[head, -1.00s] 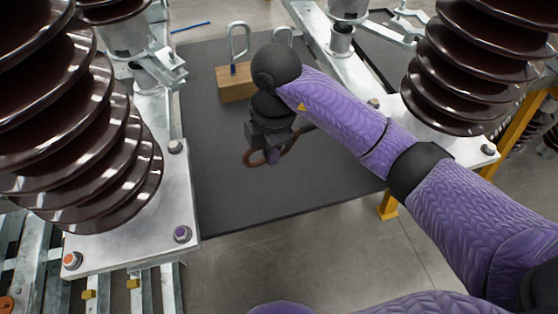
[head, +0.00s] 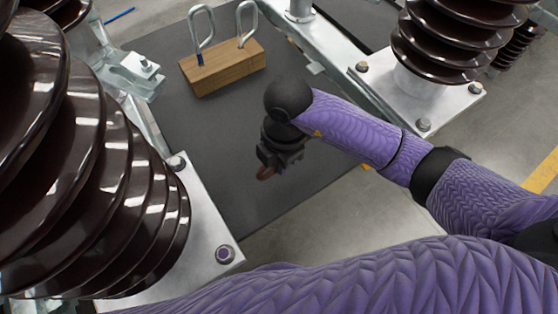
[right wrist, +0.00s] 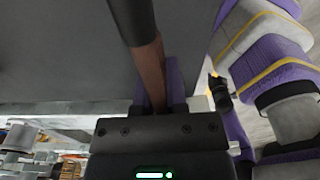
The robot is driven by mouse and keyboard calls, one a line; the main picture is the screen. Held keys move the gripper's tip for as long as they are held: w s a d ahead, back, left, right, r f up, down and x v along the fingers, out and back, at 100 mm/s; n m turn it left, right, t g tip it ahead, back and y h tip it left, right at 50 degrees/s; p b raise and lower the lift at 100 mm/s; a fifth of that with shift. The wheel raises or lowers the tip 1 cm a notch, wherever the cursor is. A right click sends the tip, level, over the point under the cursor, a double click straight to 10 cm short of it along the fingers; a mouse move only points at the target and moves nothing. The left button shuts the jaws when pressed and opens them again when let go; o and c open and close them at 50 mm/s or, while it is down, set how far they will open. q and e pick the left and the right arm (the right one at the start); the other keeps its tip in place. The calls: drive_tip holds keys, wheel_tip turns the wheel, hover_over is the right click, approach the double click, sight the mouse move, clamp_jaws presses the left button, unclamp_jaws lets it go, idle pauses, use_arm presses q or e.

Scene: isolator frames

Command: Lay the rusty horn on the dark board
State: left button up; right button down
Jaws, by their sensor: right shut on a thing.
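The dark board (head: 205,130) is a flat grey-black sheet in the middle of the head view. My right gripper (head: 272,166) is over its front right part, pointing down. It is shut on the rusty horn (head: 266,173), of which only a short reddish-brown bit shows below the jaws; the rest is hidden. In the right wrist view the horn (right wrist: 151,72) is a brown rod between the purple fingers, with a thicker dark part at its far end. I cannot tell whether the horn touches the board. My left gripper is not in view.
A wooden block (head: 224,72) with two upright metal loops stands on the board's far part. Large brown ribbed insulators stand at left (head: 130,180) and upper right (head: 450,45) on bolted metal plates. The board's left and middle are bare.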

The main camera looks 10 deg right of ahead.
sight(279, 178)
wheel_tip(279, 178, down, 5)
drive_tip(key=shift+f+b, duration=0.1)
drive_tip(key=shift+b, duration=0.9)
drive_tip(key=shift+r, duration=0.2)
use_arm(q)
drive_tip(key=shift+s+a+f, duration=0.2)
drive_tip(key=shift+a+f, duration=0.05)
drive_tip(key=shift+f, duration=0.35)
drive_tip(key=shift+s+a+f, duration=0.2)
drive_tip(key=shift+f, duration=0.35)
use_arm(e)
drive_tip(key=c, duration=0.7)
unclamp_jaws()
drive_tip(key=shift+f, duration=0.1)
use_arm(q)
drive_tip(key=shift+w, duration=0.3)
use_arm(e)
drive_tip(key=shift+o, duration=0.2)
